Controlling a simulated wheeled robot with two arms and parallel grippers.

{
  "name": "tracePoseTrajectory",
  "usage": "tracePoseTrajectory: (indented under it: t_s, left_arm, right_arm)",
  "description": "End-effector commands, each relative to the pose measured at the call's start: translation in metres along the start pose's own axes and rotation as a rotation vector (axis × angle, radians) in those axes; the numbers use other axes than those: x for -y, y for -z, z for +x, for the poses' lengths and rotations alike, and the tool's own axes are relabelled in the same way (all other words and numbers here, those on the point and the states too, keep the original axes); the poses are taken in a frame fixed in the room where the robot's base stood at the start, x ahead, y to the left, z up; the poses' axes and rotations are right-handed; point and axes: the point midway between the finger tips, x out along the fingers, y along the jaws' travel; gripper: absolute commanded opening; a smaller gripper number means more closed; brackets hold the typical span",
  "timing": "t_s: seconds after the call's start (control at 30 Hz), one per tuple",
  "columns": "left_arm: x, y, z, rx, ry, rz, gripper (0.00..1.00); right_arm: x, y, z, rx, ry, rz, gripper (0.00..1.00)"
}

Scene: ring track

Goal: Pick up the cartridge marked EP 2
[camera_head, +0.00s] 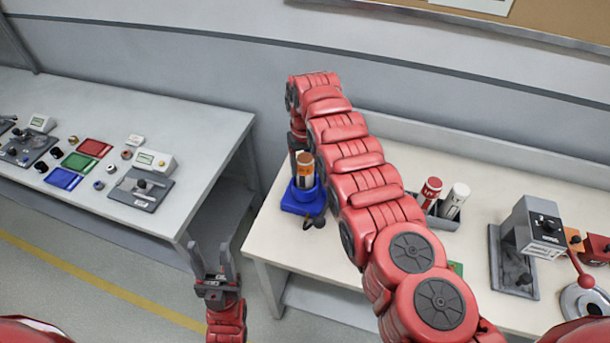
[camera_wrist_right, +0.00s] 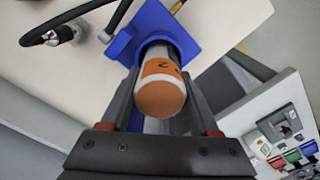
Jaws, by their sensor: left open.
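A white cartridge with an orange band and orange-brown top (camera_head: 305,172) stands upright in a blue holder (camera_head: 290,207) at the left end of the right-hand table. My left gripper (camera_head: 224,262) is open and empty, low in front of the gap between the tables.
A red cartridge (camera_head: 430,190) and a white one (camera_head: 455,200) stand in a grey rack (camera_head: 440,219), partly behind my right arm. A grey device (camera_head: 530,228) stands further right. The left table (camera_head: 190,130) holds coloured trays and instruments. A dark cable lies by the holder.

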Motion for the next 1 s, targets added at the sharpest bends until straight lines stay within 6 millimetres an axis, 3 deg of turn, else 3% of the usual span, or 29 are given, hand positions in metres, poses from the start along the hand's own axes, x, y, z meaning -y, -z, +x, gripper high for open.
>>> tracePoseTrajectory:
  t_s: [0.03, 0.3, 0.33, 0.73, 1.0]
  left_arm:
    - [0.000, 0.000, 0.000, 0.000, 0.000, 0.000, 0.50]
    - [0.000, 0.000, 0.000, 0.000, 0.000, 0.000, 0.50]
    - [0.000, 0.000, 0.000, 0.000, 0.000, 0.000, 0.50]
    - [0.000, 0.000, 0.001, 0.000, 0.000, 0.000, 0.50]
    - [0.000, 0.001, 0.006, 0.000, 0.000, 0.000, 0.50]
  right_arm:
    - [0.000, 0.000, 0.000, 0.000, 0.000, 0.000, 0.51]
    - [0.000, 0.000, 0.000, 0.000, 0.000, 0.000, 0.02]
    - [0.000, 0.000, 0.000, 0.000, 0.000, 0.000, 0.00]
    - [0.000, 0.000, -0.003, 0.000, 0.000, 0.000, 0.00]
    - [0.000, 0.001, -0.022, -0.003, -0.001, 0.000, 0.00]
